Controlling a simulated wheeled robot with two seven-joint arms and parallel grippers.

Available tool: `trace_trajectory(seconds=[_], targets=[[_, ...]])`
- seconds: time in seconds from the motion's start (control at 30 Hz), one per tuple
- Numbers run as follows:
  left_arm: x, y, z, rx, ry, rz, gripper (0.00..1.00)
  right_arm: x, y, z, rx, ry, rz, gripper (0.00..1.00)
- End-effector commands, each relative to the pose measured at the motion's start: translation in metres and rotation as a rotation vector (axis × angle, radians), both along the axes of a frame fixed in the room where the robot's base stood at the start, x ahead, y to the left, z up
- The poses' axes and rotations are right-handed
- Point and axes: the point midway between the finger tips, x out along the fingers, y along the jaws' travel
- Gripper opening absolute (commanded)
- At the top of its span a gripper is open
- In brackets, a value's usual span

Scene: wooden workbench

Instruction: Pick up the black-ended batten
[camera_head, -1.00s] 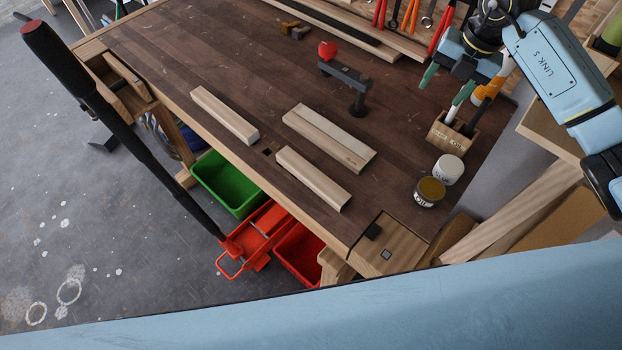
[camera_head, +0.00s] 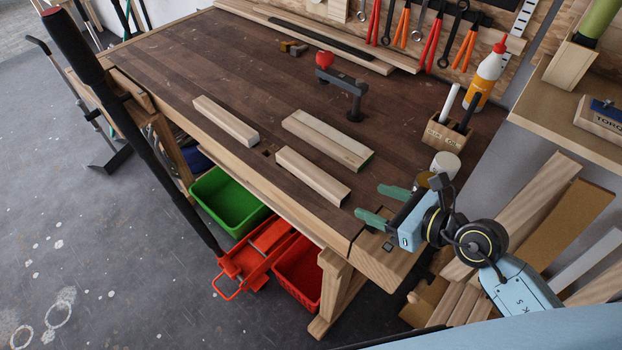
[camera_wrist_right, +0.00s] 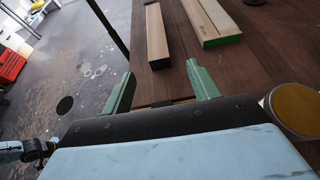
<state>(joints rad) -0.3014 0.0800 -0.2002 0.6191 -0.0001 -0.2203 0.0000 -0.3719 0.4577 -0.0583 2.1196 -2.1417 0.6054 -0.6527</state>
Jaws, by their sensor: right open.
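Three pale wooden battens lie on the dark bench top: a left one (camera_head: 226,120), a middle wide one (camera_head: 322,138) with green at its near right end, and a front one (camera_head: 310,174). My left gripper is out of view.
A pen block (camera_head: 446,135), glue bottle (camera_head: 486,75) and red-knobbed holdfast (camera_head: 345,84) stand farther back. A long black bar (camera_head: 135,125) crosses the left side. Green and red bins sit below.

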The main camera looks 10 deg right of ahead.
Motion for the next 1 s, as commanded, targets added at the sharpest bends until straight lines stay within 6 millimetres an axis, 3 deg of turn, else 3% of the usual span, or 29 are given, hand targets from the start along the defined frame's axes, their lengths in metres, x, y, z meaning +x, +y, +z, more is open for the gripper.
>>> trace_trajectory(seconds=[0.3,1.0], targets=[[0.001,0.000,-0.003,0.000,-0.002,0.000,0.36,0.045,0.033,-0.022,0.004,0.000,0.000,0.60],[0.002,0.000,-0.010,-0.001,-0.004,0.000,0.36,0.093,0.074,-0.046,0.001,0.003,0.002,0.60]])
